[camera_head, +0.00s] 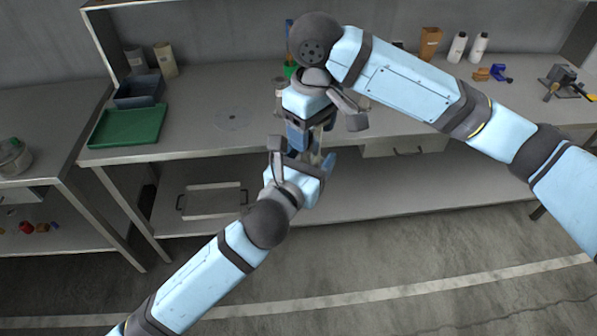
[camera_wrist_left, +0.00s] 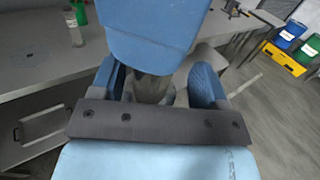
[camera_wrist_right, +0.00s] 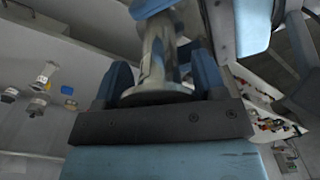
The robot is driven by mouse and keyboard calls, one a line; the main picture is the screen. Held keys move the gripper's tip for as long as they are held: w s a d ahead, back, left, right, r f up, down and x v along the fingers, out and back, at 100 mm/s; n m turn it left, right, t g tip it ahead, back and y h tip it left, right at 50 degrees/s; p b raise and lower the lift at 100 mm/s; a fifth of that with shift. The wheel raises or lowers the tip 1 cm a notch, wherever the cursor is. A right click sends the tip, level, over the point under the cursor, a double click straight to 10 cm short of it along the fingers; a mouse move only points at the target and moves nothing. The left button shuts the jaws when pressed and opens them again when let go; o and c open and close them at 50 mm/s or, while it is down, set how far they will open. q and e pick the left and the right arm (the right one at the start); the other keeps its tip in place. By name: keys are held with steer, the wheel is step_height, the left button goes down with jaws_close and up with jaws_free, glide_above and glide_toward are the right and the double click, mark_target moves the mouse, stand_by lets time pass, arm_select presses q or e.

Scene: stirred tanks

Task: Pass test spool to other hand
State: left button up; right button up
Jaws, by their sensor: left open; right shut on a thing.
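The test spool (camera_wrist_right: 153,62) is a shiny metal piece with a round flange, held between the blue fingers of my right gripper (camera_wrist_right: 160,80). In the left wrist view the spool (camera_wrist_left: 152,88) shows as a dull grey-brown body between the fingers of my left gripper (camera_wrist_left: 158,82), which is open around it. In the head view my right gripper (camera_head: 308,136) comes from above and my left gripper (camera_head: 306,160) from below, and they meet in front of the bench edge. The grippers hide most of the spool there; whether the left fingers touch it I cannot tell.
The workbench (camera_head: 215,150) behind carries a green tray (camera_head: 127,126), a dark bin (camera_head: 139,91), white bottles (camera_head: 457,47) and a vise (camera_head: 562,77). A lower shelf (camera_head: 400,190) runs beneath it. The floor in front is clear.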

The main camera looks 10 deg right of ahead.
arm_select(q)
steer(key=shift+x, duration=0.9)
steer(key=shift+c, duration=0.2)
steer(key=c, duration=1.1)
steer(key=shift+c, duration=0.3)
arm_select(e)
steer(key=o, duration=1.1)
